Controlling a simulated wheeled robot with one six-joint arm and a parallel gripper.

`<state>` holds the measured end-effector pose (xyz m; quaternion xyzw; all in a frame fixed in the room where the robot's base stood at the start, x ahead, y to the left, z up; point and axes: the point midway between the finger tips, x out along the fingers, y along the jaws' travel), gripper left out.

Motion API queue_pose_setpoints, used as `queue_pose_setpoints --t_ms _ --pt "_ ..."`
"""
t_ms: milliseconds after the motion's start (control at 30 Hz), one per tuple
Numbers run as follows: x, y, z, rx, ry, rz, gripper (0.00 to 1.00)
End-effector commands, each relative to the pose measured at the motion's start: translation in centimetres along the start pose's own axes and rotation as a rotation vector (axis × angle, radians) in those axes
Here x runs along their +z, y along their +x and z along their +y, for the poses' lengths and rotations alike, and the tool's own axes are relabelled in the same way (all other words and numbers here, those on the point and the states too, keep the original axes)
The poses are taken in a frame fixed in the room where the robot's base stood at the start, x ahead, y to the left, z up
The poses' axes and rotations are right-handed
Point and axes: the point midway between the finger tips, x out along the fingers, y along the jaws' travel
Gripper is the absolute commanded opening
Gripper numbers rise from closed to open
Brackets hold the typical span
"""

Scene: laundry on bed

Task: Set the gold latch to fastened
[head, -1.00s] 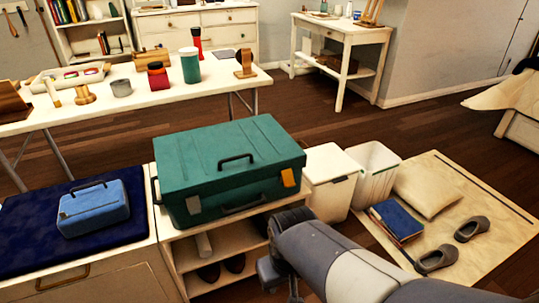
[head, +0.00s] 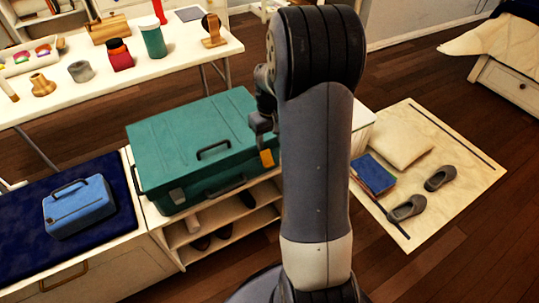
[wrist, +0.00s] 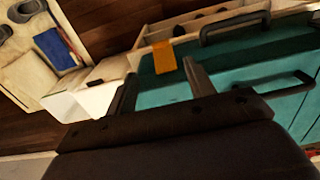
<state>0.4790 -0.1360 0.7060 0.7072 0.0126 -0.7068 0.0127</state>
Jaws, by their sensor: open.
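The gold latch (head: 267,158) is an orange-gold tab at the right end of the front of the green case (head: 190,135). In the wrist view the latch (wrist: 164,57) lies just beyond my fingertips, at the case's edge. I cannot tell whether it is fastened. My gripper (head: 262,118) is above the case's right end, close to the latch and partly hidden by my arm. In the wrist view my gripper (wrist: 163,80) has its two fingers apart, with nothing held between them. The case lid is down, with a dark handle (head: 213,150) on top.
The case sits on a low shelf unit (head: 215,232) holding shoes. A blue case (head: 78,207) lies on a navy cushion at left. A white bin (wrist: 88,90) stands beside the shelf. A mat (head: 430,205) with a pillow and shoes lies at right.

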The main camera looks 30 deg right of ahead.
Motion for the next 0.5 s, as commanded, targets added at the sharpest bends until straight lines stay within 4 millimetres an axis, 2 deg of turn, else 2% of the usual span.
queue_pose_setpoints --t_ms 300,500 --pt "0.1 6.2 -0.1 -0.002 0.0 -0.005 0.51" --pt "0.1 9.0 -0.1 -0.001 0.0 -0.003 0.51"
